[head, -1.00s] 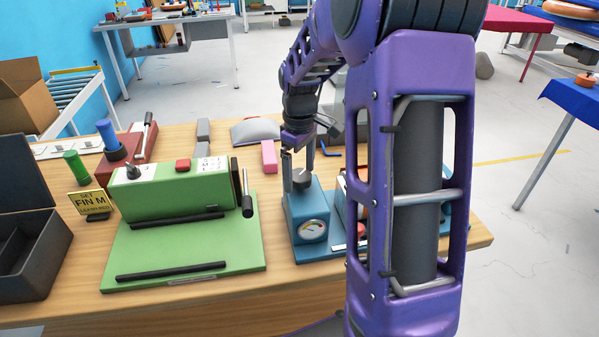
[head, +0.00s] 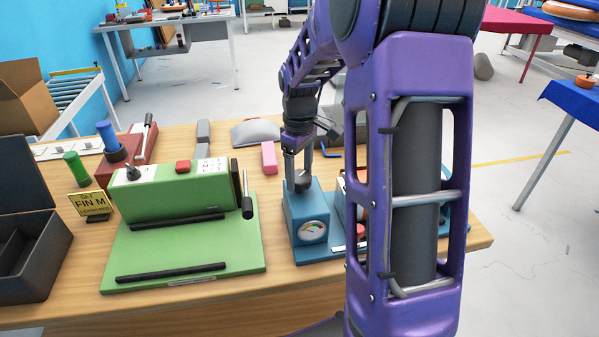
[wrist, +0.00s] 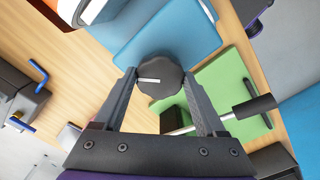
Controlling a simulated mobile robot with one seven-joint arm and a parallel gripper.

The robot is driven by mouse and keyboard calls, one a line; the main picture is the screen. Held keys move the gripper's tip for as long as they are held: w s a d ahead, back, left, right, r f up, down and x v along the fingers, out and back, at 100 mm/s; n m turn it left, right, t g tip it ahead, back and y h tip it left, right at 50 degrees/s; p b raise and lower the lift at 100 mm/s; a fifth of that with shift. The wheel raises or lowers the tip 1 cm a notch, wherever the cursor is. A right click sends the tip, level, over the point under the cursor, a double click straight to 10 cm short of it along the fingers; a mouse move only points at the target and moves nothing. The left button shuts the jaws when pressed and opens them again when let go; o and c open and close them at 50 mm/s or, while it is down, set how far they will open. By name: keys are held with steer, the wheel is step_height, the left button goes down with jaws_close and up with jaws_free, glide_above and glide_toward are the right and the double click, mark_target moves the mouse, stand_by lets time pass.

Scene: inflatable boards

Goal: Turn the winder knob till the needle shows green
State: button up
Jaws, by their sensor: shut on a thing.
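The winder knob (wrist: 160,77) is a dark, many-sided knob with a white mark pointing left in the wrist view. It sits on top of a blue winder box (head: 293,205), where it also shows in the head view (head: 303,184). My gripper (wrist: 159,76) has one finger on each side of the knob and is shut on it; in the head view my gripper (head: 299,166) comes down from above. A round white dial (head: 312,231) is on the box's front face. It has a coloured band, but its needle is too small to read surely.
A green machine (head: 180,195) with a black-handled lever (head: 248,207) stands close to the left of the winder. A pink block (head: 268,157) and a blue hex key (head: 331,153) lie behind. My arm hides much of the blue device to the right.

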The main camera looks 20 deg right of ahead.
mark_target(299, 176)
steer(key=shift+m, duration=0.3)
steer(key=shift+m+p, duration=0.4)
steer(key=shift+m, duration=2.1)
steer(key=o, duration=1.3)
step_height(299, 176, up, 18)
steer(key=shift+f+p, duration=0.25)
steer(key=shift+p, duration=0.4)
